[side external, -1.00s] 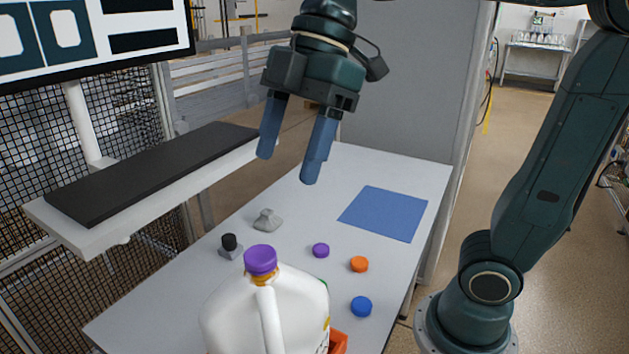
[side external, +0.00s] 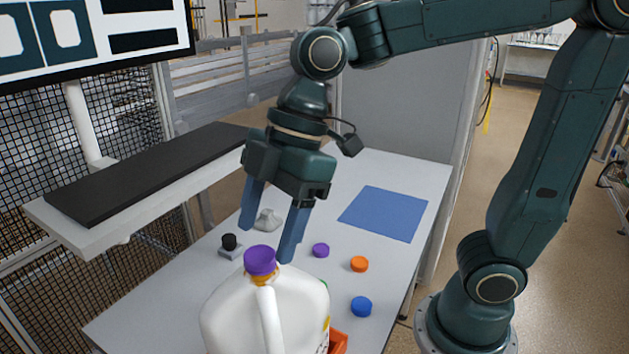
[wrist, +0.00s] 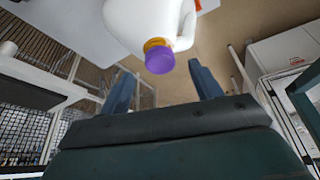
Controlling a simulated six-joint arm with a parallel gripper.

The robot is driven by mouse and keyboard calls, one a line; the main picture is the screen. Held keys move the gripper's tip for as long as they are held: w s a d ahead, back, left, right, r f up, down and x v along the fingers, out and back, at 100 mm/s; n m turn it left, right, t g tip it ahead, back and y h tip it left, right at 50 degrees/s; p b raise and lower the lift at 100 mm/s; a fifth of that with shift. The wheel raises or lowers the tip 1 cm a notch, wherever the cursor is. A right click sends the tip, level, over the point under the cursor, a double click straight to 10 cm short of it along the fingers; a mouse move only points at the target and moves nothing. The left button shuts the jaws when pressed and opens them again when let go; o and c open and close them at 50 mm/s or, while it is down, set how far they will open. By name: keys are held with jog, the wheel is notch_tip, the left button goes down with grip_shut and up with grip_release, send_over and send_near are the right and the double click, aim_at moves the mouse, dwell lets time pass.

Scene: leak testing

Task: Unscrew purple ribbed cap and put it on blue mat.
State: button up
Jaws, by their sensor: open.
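The purple ribbed cap (side external: 260,261) sits on the neck of a white jug (side external: 262,312) at the front of the table. The cap also shows in the wrist view (wrist: 159,60), on the jug (wrist: 150,18). My gripper (side external: 268,245) is open and empty, just above and behind the cap in the side view. In the wrist view its two blue fingers stand apart, with the cap beyond and between them. The blue mat (side external: 384,214) lies flat and bare at the back right of the table. The jug's bottom is out of the frame.
Loose caps lie on the white table (side external: 372,172): a purple one (side external: 320,250), an orange one (side external: 359,264) and a blue one (side external: 361,306). A black-topped piece (side external: 230,246) and a grey piece (side external: 267,220) lie at the left. An orange holder (side external: 338,342) shows beside the jug.

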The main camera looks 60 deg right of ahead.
aim_at(260, 259)
jog(key=shift+x, duration=1.2)
grip_shut()
jog(key=n+g, duration=0.1)
jog(key=n, duration=0.3)
jog(key=shift+w+g, duration=0.25)
jog(key=shift+g, duration=0.15)
jog(key=n+g, duration=0.1)
jog(key=n, duration=0.2)
jog(key=n+g, duration=0.1)
jog(key=n, duration=0.1)
jog(key=shift+w+r+n, duration=0.1)
jog(key=shift+n, duration=0.3)
